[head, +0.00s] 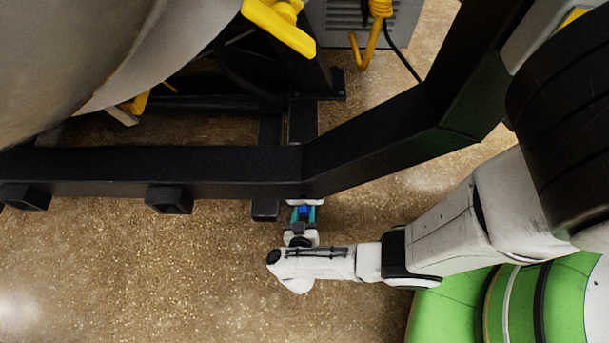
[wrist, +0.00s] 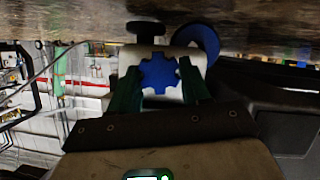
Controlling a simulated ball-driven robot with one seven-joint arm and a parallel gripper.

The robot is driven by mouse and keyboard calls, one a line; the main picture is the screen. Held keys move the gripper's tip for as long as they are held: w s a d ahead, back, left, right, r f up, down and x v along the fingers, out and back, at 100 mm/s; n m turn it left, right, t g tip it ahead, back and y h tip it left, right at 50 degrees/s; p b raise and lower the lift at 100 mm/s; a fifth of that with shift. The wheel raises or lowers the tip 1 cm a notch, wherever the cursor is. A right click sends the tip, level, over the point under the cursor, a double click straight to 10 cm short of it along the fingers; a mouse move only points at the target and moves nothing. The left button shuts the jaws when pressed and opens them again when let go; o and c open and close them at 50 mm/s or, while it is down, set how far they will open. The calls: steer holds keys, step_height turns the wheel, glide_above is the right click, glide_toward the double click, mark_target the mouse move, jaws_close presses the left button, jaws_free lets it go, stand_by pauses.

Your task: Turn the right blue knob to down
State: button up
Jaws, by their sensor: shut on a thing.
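A blue gear-edged knob (wrist: 158,74) sits on a pale housing (wrist: 135,58) in the wrist view. My gripper (wrist: 160,70) has one green finger on each side of this knob and is shut on it. In the head view the knob is a small blue patch (head: 304,211) between the teal fingers of my gripper (head: 303,215), just below the black frame beam. A second blue round part (wrist: 199,40) shows beyond the held knob, at its upper right in the wrist view. I cannot tell the knob's exact turn angle.
A black frame beam (head: 150,165) runs across the head view close above my gripper, with a slanted beam (head: 380,135) to the right. A big grey vessel (head: 90,60) fills the upper left. A black part (wrist: 146,30) stands beside the housing. The speckled floor (head: 150,270) below is clear.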

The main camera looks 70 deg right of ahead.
steer(key=shift+c, duration=1.1)
steer(key=shift+s+r+m+t+y+p, duration=0.15)
steer(key=shift+m+t+y+p, duration=0.15)
steer(key=shift+m+t+p, duration=0.5)
steer(key=m, duration=0.1)
steer(key=m+t, duration=0.1)
steer(key=shift+s+d+f+m+y, duration=0.1)
steer(key=shift+s+f+m+y, duration=0.1)
steer(key=shift+m+y, duration=0.15)
steer(key=m+t+b, duration=0.1)
steer(key=m+t, duration=0.1)
steer(key=m, duration=0.1)
steer(key=shift+f, duration=0.1)
steer(key=shift+s+d+m+t+b, duration=0.1)
steer(key=shift+m+t+b, duration=0.2)
steer(key=shift+m+t, duration=1.2)
steer(key=shift+f+m+g, duration=0.1)
steer(key=shift+m+g, duration=0.2)
steer(key=shift+m, duration=0.15)
